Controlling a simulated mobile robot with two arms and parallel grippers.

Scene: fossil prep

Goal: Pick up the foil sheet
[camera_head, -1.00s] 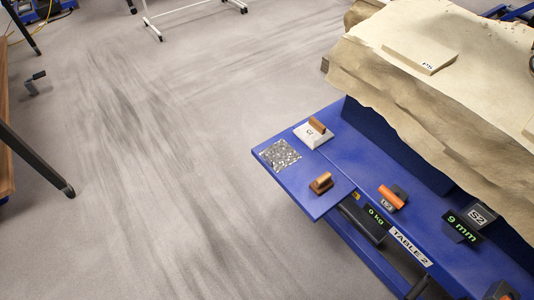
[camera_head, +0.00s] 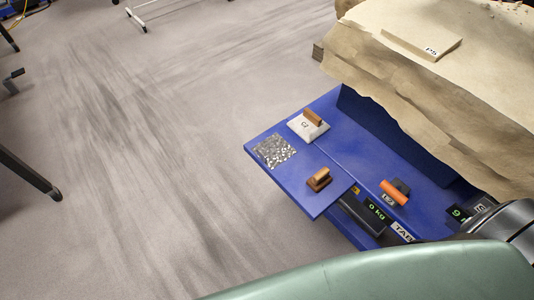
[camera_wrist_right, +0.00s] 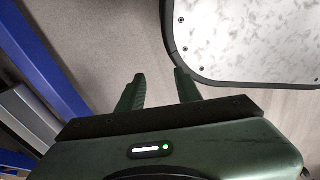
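The foil sheet (camera_head: 274,151) is a crinkled silver square lying flat on the left end of the blue table shelf (camera_head: 262,176) in the head view. My right gripper (camera_wrist_right: 159,80) shows in the right wrist view with its two green fingers apart and nothing between them. Grey floor lies beyond the fingers; the foil is not in that view. A green part of my own arm fills the bottom right of the head view, well away from the foil. My left gripper is not in view.
Beside the foil are a white block with a wooden handle (camera_head: 309,126) and a wooden-handled block (camera_head: 319,180). An orange-handled tool (camera_head: 393,193) lies further right. Floor to the left is free.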

